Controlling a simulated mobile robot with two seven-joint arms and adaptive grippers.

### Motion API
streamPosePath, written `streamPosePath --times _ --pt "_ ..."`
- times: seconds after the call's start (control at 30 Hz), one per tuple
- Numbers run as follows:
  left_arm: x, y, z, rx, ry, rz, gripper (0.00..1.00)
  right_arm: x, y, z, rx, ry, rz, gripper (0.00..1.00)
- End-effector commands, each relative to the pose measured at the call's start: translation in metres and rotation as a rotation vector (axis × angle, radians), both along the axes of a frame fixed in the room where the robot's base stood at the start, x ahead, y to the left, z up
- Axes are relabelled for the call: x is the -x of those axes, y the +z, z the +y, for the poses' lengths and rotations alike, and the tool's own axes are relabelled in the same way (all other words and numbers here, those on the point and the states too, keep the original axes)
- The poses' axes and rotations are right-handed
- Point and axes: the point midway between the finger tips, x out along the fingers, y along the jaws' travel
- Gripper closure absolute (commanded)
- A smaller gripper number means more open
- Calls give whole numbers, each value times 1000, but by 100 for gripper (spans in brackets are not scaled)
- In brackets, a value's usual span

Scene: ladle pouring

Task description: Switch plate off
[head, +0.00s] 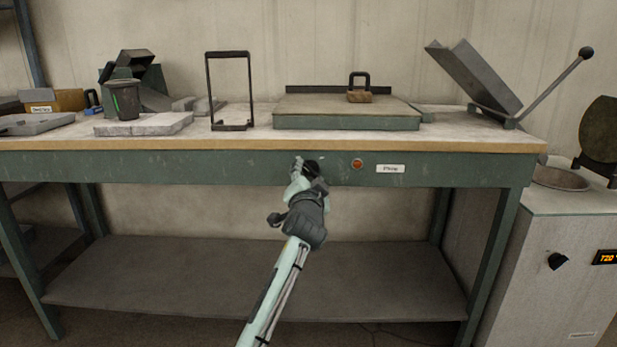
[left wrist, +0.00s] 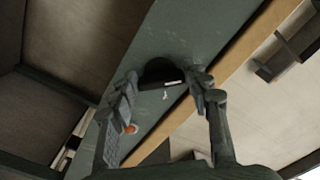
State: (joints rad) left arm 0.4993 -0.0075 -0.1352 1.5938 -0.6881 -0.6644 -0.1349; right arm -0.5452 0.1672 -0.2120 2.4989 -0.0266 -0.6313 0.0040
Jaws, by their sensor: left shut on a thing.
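The plate (head: 345,123) is a flat, wide green-sided slab on the workbench, with a dark handled piece (head: 359,92) on top. Below it, the bench's green front panel has a black knob (head: 312,166), an orange-red light (head: 357,163) and a white label (head: 390,169). My left gripper (head: 306,177) is at the knob, its fingers shut on it. In the left wrist view, the left gripper's fingers (left wrist: 164,79) lie on either side of the black knob (left wrist: 160,70), which bears a white mark. The orange light (left wrist: 131,128) shows beside one finger. My right gripper is out of view.
The workbench (head: 235,144) has a wooden front edge and a lower shelf (head: 260,275). On top stand a dark frame (head: 230,90), a green cup (head: 123,98) and a hinged press with a lever (head: 550,86). A cabinet (head: 545,260) with a lit display stands at right.

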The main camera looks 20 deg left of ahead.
Motion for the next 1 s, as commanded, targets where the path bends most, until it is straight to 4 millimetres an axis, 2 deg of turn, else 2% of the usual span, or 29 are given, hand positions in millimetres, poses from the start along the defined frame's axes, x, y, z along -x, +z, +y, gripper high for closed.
streamPosePath --times 0.27,0.3,0.43,0.77,0.87,1.0 --pt "0 0 -1 6 -1 -1 81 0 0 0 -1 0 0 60" --pt "0 0 -1 6 -1 0 48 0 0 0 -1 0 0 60" --pt "0 0 -1 4 -1 0 32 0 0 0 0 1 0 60" --pt "1 0 -1 3 -1 -1 31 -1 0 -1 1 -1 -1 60" --pt "9 0 -3 3 -2 -2 31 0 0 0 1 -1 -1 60" --pt "32 -1 -10 4 -3 0 31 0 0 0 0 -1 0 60"
